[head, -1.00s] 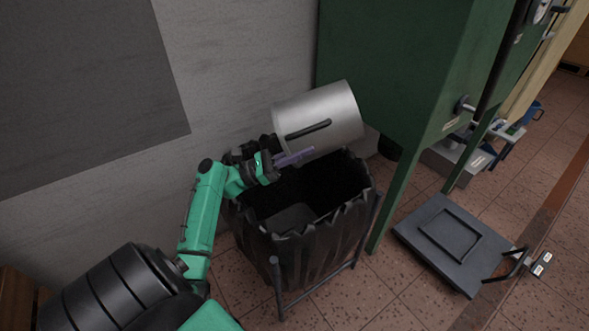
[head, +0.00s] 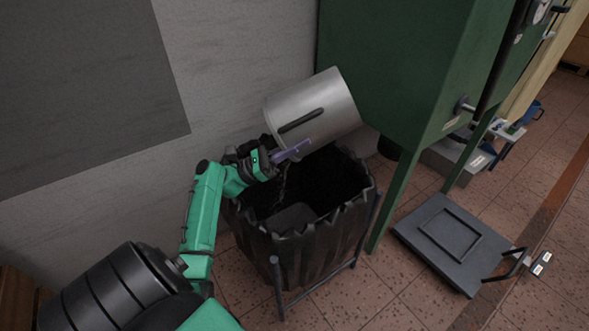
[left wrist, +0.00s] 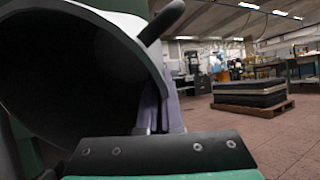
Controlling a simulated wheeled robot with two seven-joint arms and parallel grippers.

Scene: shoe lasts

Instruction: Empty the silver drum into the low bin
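The silver drum (head: 318,112) is a pale metal cylinder with a dark handle on its side. It is tilted in the air over the low bin (head: 310,245), a bin with a ragged black liner in a metal frame. My left gripper (head: 291,151), with purple fingers, is at the drum's near side and appears shut on it; the exact contact is hidden. Thin dark bits show below the drum's lower left end, over the bin. In the left wrist view the drum's open mouth (left wrist: 75,75) is dark inside. My right gripper is out of view.
A green machine (head: 400,70) stands close to the right of the drum and bin. A grey wall (head: 235,60) is behind them. A flat grey platform (head: 450,240) lies on the tiled floor at right, with open floor in front of it.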

